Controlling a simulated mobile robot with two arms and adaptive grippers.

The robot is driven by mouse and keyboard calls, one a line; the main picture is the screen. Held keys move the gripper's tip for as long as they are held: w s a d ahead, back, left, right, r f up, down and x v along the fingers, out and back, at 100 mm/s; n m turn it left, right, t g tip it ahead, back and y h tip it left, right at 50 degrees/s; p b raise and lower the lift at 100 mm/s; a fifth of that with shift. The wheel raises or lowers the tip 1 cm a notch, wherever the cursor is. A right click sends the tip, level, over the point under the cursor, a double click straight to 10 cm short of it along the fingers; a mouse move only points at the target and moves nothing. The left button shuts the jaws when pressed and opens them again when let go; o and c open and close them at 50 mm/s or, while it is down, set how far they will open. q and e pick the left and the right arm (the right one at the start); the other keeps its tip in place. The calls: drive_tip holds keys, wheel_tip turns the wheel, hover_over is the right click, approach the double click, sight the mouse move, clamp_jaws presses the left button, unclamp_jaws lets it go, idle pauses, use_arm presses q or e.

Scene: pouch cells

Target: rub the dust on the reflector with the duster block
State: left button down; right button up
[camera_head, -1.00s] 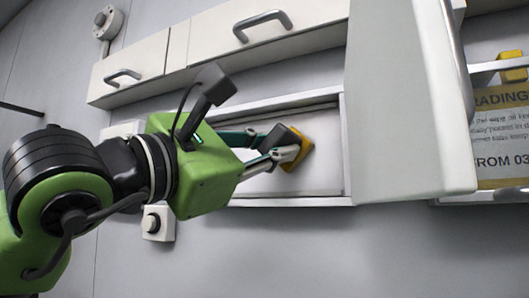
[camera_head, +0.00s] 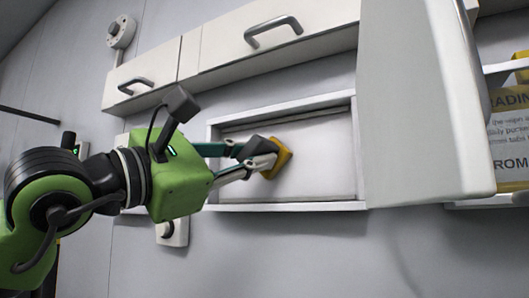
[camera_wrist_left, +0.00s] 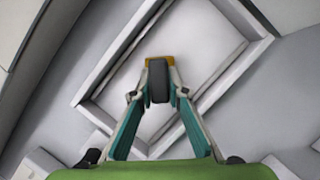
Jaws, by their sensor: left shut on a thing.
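The duster block has a dark grey grip (camera_head: 256,146) and a yellow pad (camera_head: 281,158). My left gripper (camera_head: 254,156) is shut on the grip, coming in from the left. The reflector (camera_head: 325,155) appears to be the pale panel inside a white frame on the wall. The pad is at the panel's face, around its middle; I cannot tell whether it touches. In the left wrist view the grip (camera_wrist_left: 159,82) is between the fingers and hides most of the pad (camera_wrist_left: 153,61). I cannot make out distinct dust on the panel (camera_wrist_left: 205,45). My right gripper is not in view.
A white raised frame (camera_head: 290,206) surrounds the panel. White cupboards with handles (camera_head: 272,30) hang above. A large pale door (camera_head: 415,110) stands out at the right of the frame. A round knob on a plate (camera_head: 170,232) sits below left.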

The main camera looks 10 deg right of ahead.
use_arm(q)
drive_tip(key=shift+w+a, duration=0.9)
drive_tip(key=shift+a, duration=0.3)
drive_tip(key=shift+w+a+p, duration=0.5)
drive_tip(key=shift+w+a, duration=0.2)
drive_tip(key=shift+a, duration=0.35)
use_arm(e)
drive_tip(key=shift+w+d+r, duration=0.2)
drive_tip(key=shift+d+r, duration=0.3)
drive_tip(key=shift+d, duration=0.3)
use_arm(q)
drive_tip(key=shift+s+f, duration=0.1)
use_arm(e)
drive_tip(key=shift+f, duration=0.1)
use_arm(q)
drive_tip(key=s+a+b, duration=0.3)
drive_tip(key=s+a, duration=0.2)
drive_tip(key=s, duration=0.2)
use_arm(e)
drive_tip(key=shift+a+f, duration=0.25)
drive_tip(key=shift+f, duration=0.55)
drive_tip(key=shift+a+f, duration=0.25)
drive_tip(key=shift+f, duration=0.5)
